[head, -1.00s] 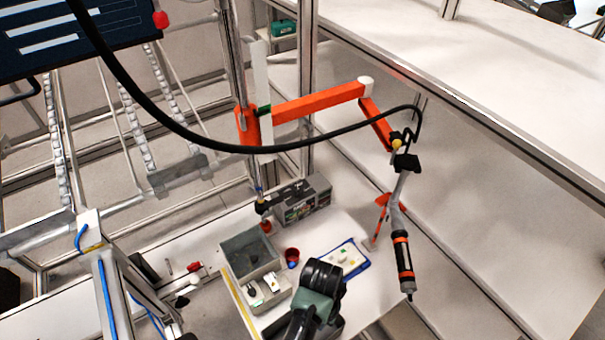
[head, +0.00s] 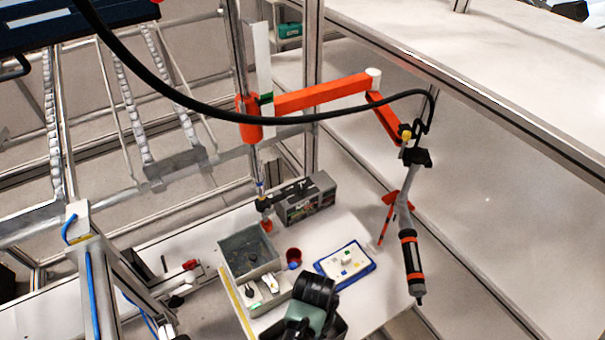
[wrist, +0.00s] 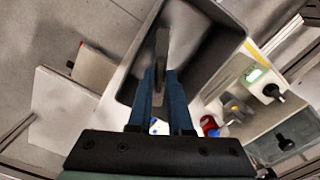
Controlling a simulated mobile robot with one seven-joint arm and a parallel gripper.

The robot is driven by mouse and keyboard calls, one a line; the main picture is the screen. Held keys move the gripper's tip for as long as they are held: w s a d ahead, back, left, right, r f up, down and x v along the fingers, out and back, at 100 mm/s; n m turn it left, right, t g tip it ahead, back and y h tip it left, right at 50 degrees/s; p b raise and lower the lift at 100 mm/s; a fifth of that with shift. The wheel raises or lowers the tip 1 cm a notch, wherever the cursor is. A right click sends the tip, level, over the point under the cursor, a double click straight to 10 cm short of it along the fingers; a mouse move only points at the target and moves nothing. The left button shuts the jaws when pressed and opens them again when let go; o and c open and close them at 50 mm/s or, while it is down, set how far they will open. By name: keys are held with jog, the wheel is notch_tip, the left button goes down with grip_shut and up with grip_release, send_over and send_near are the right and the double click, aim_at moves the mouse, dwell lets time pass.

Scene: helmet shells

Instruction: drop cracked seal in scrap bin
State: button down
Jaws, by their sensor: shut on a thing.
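In the wrist view my gripper (wrist: 161,76) points its two blue fingers down over an open grey bin (wrist: 205,48). The fingers are shut on a thin grey-brown piece (wrist: 163,45), seen nearly edge-on; I take it to be the seal, but no crack can be made out. The piece is over the bin's dark interior; its height above the bottom is unclear. In the head view the bin seems to be the dark box (head: 337,329) at the table's front, mostly covered by my arm. My gripper and the piece are hidden there.
A grey tray (head: 222,258) with compartments and small parts stands left of the bin. A tool (head: 411,260) hangs at right from an orange boom (head: 322,95). A cable crosses overhead.

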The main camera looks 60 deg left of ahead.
jog(key=c, duration=0.8)
grip_release()
jog(key=shift+o, duration=0.2)
jog(key=shift+r, duration=0.1)
notch_tip(320, 180, up, 13)
